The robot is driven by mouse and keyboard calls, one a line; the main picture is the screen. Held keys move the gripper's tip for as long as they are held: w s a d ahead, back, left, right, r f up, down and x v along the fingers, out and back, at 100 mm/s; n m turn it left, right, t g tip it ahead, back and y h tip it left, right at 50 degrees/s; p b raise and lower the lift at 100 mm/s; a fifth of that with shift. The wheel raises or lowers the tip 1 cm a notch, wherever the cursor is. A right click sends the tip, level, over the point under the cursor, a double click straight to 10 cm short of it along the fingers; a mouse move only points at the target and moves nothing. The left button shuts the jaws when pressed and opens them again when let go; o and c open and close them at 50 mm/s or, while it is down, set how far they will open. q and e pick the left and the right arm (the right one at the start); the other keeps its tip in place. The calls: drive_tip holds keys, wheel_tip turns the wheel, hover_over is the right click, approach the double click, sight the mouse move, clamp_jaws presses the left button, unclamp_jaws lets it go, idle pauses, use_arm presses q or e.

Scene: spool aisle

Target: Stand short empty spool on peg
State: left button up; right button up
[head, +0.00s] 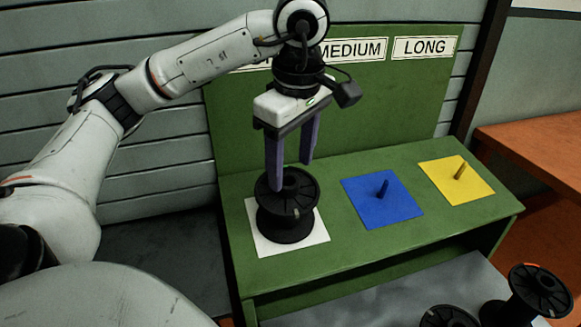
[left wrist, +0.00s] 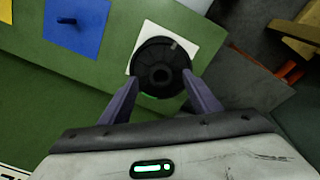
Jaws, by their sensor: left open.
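A black empty spool (head: 286,215) stands upright on the white square (head: 262,243) at the left of the green bench. The peg under it is hidden by the spool. My left gripper (head: 291,174) points down over the spool with its two purple fingers apart. One finger overlaps the near side of the upper flange in the head view. In the left wrist view the spool (left wrist: 161,68) lies between the open fingertips (left wrist: 162,92), seen from above. I cannot tell whether a finger touches it. My right gripper is not in view.
A blue square (head: 365,207) and a yellow square (head: 441,184) each carry a bare peg. Signs reading MEDIUM (head: 352,51) and LONG (head: 422,47) hang on the green backboard. More black spools (head: 540,290) stand at the lower right on a grey surface. A brown table (head: 535,150) is at the right.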

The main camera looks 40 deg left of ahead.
use_arm(q)
wheel_tip(320, 180, up, 7)
drive_tip(key=d+p, duration=0.1)
drive_tip(key=p, duration=0.1)
drive_tip(key=shift+s+d+p, duration=0.15)
drive_tip(key=shift+s+p, duration=0.2)
